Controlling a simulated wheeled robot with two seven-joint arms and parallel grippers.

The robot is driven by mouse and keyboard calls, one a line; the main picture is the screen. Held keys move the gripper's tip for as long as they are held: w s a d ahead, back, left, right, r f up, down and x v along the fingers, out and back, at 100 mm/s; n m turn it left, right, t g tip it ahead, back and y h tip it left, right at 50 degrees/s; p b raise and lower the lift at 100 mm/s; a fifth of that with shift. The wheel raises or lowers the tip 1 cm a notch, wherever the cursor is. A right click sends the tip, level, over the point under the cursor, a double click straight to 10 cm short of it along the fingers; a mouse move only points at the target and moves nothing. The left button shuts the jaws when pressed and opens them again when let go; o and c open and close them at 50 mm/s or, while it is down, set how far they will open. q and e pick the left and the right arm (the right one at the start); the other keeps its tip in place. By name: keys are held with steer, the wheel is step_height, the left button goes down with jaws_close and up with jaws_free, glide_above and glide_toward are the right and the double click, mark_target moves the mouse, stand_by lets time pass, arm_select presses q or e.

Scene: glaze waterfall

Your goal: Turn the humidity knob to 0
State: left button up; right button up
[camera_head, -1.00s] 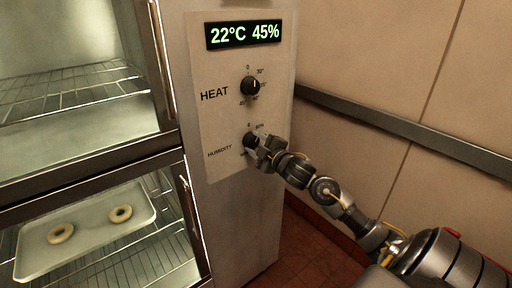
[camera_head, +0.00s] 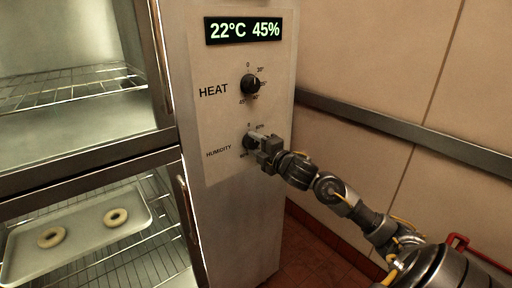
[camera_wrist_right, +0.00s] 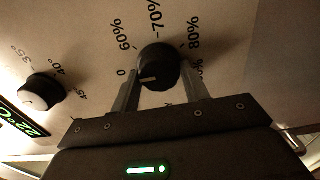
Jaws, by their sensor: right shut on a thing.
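The humidity knob (camera_head: 248,142) is a round black dial on the pale control panel (camera_head: 220,120), below the heat knob. My right gripper (camera_head: 256,143) is shut on it, and hides part of the dial and its markings in the head view. In the right wrist view the humidity knob (camera_wrist_right: 158,64) sits between the two fingers of my right gripper (camera_wrist_right: 163,86). Its white pointer line lies on the side towards the 0 mark (camera_wrist_right: 121,72). The display (camera_head: 243,29) reads 22°C 45%. My left gripper is not in view.
The heat knob (camera_head: 250,84) is just above, and also shows in the right wrist view (camera_wrist_right: 41,92). At the left, a glass-fronted cabinet holds a tray (camera_head: 78,247) with two rings. A wall with a dark rail (camera_head: 400,138) stands at the right.

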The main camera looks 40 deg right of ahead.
stand_by(0.3)
steer(key=o, duration=1)
steer(key=shift+s, duration=0.1)
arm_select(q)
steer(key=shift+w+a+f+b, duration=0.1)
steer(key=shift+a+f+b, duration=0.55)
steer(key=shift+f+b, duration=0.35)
arm_select(e)
steer(key=s, duration=1)
steer(key=shift+s+a, duration=0.1)
steer(key=shift+s, duration=0.2)
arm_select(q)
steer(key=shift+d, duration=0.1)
